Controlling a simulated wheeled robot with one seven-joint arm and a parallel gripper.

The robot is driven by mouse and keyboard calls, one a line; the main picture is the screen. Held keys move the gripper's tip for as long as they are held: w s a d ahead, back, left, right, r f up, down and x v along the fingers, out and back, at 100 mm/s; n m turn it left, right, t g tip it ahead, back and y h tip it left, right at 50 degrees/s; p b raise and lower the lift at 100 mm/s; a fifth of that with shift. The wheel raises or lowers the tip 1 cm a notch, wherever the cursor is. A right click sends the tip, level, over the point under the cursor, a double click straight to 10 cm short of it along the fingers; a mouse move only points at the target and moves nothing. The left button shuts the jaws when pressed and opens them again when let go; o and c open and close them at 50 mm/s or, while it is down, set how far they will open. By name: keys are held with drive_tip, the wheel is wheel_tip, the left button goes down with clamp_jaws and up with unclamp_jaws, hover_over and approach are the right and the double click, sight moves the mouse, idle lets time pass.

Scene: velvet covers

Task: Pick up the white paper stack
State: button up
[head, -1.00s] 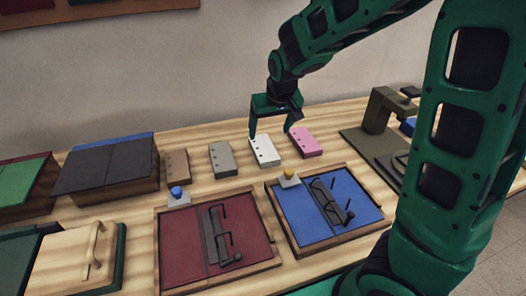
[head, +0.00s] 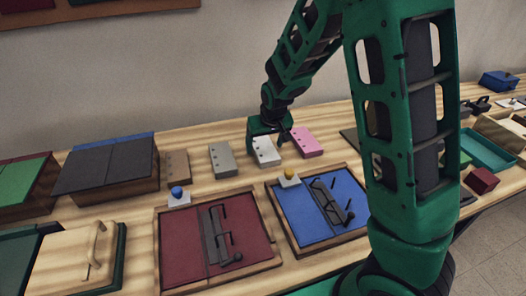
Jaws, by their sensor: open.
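The white paper stack (head: 266,153) lies on the wooden table in the head view, with small dark holes along one side. It lies between a grey stack (head: 222,160) on its left and a pink stack (head: 306,142) on its right. My gripper (head: 265,147) is open and low at the white stack, with its fingers to the left and right of it. The gripper hides the stack's far part. I cannot tell whether the fingers touch it.
A brown stack (head: 176,166) lies farther left. In front are a red velvet tray (head: 180,247) and a blue velvet tray (head: 335,226) with dark metal fittings. A dark-covered box (head: 107,168) is at left.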

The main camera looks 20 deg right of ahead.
drive_tip(key=shift+w+f, duration=0.1)
drive_tip(key=shift+f, duration=0.15)
drive_tip(key=c, duration=1.3)
